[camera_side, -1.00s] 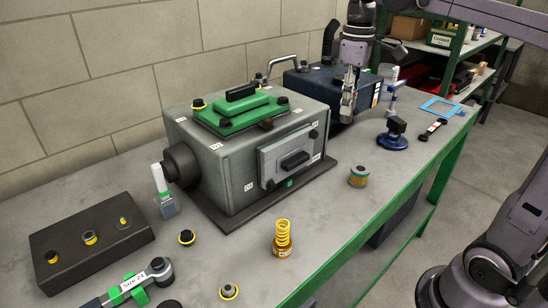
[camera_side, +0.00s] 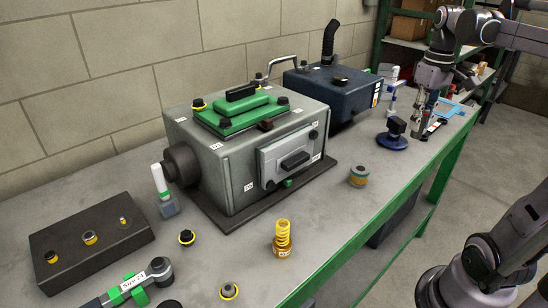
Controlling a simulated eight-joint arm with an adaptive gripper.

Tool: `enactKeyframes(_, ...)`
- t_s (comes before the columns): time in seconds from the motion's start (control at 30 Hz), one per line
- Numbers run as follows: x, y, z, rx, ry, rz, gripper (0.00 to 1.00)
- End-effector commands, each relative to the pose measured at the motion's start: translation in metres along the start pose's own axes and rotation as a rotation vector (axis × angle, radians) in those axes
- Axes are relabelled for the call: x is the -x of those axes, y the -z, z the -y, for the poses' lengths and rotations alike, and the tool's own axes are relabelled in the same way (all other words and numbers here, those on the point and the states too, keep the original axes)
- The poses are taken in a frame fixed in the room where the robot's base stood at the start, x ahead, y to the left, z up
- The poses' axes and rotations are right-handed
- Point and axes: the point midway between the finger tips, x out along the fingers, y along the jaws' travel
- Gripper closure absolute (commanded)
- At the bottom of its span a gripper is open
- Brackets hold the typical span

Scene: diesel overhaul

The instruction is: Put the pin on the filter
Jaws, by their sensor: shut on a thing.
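The short cylinder (camera_side: 358,176) with a grey top and an orange and teal band, which looks like the filter, stands upright near the bench's front edge. My gripper is apart from it, above and to its right in the picture.
A dark blue round-based part (camera_side: 392,141) stands between gripper and cylinder. A light blue frame (camera_side: 450,107) lies behind. The grey engine block (camera_side: 235,170) and dark blue box (camera_side: 350,95) stand left. Bench around the cylinder is clear.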

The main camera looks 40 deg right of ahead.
Motion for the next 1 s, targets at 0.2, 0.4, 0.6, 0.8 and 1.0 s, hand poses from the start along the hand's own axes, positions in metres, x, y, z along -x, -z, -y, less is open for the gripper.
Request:
enactKeyframes(0.2,-0.015,0.009,0.01,0.007,0.0,0.0,1.0)
enactKeyframes(0.4,-0.038,0.034,0.04,0.009,0.0,0.0,1.0)
enactKeyframes(0.6,-0.061,0.06,0.068,0.008,0.0,0.0,1.0)
enactKeyframes(0.8,-0.075,0.075,0.086,0.004,0.0,0.0,1.0)
enactKeyframes(1.0,-0.087,0.078,0.088,0.001,0.0,0.001,1.0)
